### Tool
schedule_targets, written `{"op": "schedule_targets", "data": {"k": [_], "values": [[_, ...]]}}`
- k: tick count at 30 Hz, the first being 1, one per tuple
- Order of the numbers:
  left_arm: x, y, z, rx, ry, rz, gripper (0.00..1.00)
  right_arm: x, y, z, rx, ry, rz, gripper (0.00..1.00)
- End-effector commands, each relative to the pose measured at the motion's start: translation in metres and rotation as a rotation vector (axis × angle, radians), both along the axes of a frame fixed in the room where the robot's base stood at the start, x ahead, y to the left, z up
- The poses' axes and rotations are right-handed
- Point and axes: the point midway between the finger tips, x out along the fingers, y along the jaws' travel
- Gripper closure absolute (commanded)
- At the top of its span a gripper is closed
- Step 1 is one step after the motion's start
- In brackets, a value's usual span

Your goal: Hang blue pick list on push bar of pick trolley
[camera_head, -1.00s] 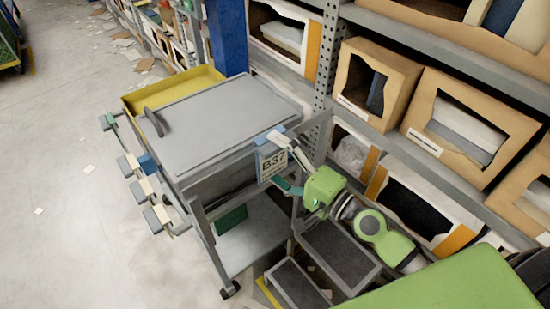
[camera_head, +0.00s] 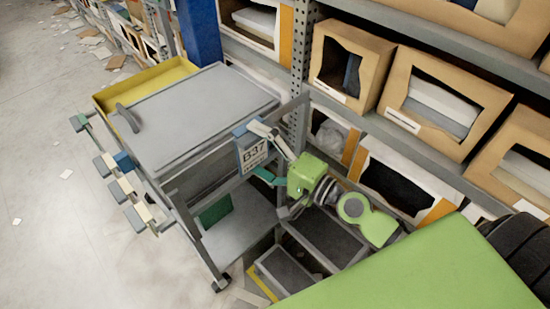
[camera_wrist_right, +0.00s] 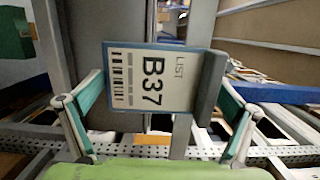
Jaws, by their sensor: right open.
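The blue pick list (camera_head: 250,157) is a blue-edged board with a white B37 face. It is upright at the push-bar end of the pick trolley (camera_head: 205,107), in front of the grey push bar (camera_head: 292,108). Its top has a grey edge piece; I cannot tell whether this rests over the bar. My right gripper (camera_head: 262,150) is open, with green-padded fingers around the list. In the right wrist view the list (camera_wrist_right: 150,80) lies between the spread fingers, with gaps at both sides. My left gripper is not in view.
A rack with cardboard bins (camera_head: 445,103) stands close on the right, beside a blue post (camera_head: 199,32). A yellow tray (camera_head: 150,82) sits at the trolley's far end. A grey step (camera_head: 290,272) is below my right arm. The floor at left is open, with scattered papers.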

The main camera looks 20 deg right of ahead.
Motion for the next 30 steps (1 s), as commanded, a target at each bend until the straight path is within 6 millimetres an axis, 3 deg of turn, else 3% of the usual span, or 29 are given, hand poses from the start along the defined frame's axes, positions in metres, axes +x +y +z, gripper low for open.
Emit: {"op": "schedule_targets", "data": {"k": [8,21,30], "values": [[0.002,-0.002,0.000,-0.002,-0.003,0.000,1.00,-0.020,-0.011,-0.001,-0.001,0.003,0.000,0.00],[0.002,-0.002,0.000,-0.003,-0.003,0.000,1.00,-0.084,-0.048,-0.001,0.002,0.002,-0.007,0.00],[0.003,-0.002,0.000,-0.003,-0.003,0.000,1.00,-0.102,-0.057,0.000,0.000,-0.001,-0.002,0.00]]}}
